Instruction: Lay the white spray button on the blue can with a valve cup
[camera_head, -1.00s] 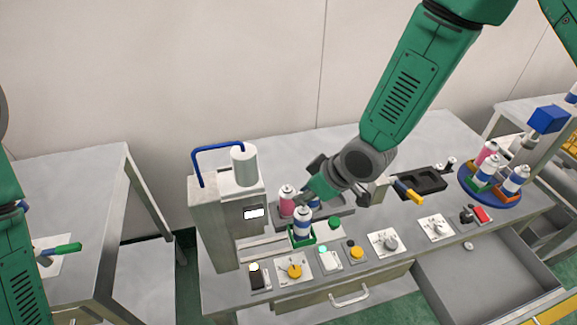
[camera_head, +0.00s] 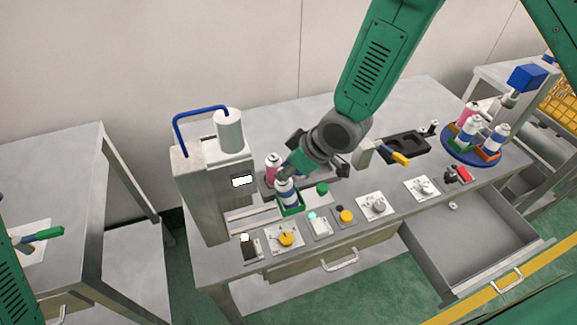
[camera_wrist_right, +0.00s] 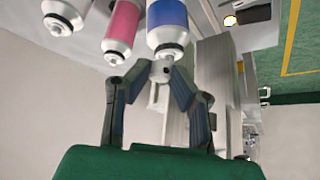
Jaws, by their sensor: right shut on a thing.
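A blue and white can (camera_head: 287,192) stands upright in a green holder (camera_head: 291,209) in front of the press. In the right wrist view the blue can (camera_wrist_right: 167,20) shows its silver valve cup end towards my fingers. My right gripper (camera_head: 288,174) is at the top of this can in the head view. In the wrist view its fingers (camera_wrist_right: 158,75) are shut on the small white spray button (camera_wrist_right: 160,71). The button is at the valve cup; I cannot tell whether they touch. My left gripper is out of view.
A pink can (camera_head: 272,166) stands just behind, beside the press (camera_head: 205,190). Knobs and buttons (camera_head: 345,216) line the table's front. A round blue carousel (camera_head: 470,155) with several cans stands right, above an open drawer (camera_head: 470,230).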

